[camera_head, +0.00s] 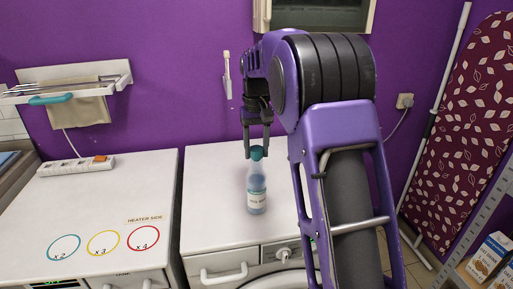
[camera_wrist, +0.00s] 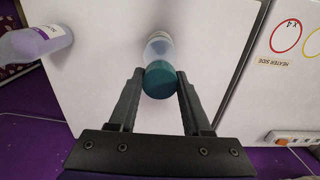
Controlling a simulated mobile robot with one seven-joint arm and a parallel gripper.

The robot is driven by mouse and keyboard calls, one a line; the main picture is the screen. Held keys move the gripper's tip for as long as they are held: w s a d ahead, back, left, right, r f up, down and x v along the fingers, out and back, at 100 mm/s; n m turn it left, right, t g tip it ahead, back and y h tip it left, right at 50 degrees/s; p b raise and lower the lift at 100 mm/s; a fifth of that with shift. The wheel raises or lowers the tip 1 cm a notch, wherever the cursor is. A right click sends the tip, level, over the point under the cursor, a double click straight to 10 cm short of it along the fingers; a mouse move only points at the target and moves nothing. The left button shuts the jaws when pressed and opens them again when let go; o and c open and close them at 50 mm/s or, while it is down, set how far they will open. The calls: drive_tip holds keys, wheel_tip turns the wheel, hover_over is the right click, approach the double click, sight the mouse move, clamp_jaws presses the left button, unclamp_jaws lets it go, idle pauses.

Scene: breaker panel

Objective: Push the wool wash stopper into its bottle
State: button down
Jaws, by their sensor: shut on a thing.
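My gripper (camera_head: 257,153) points down over the white machine top and is shut on a teal stopper (camera_head: 257,153). In the wrist view the round stopper (camera_wrist: 160,80) sits between the fingertips of my gripper (camera_wrist: 161,84). A clear pale-blue bottle (camera_head: 257,190) with a white label stands upright under it, and its body also shows in the wrist view (camera_wrist: 158,48). The stopper is in line with the bottle neck. I cannot tell whether it touches the neck or how deep it sits. The label is too small to read surely.
A second, lavender bottle with a purple label (camera_wrist: 35,42) stands on the same top in the wrist view; my arm hides it in the head view. The left white counter (camera_head: 105,200) has coloured rings and a power strip (camera_head: 75,165). A purple wall is behind.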

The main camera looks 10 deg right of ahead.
drive_tip(key=shift+f, duration=0.55)
drive_tip(key=shift+c, duration=1.3)
unclamp_jaws()
wheel_tip(320, 180, up, 3)
drive_tip(key=shift+p, duration=1.2)
drive_tip(key=shift+r+p, duration=0.35)
drive_tip(key=shift+r, duration=2.15)
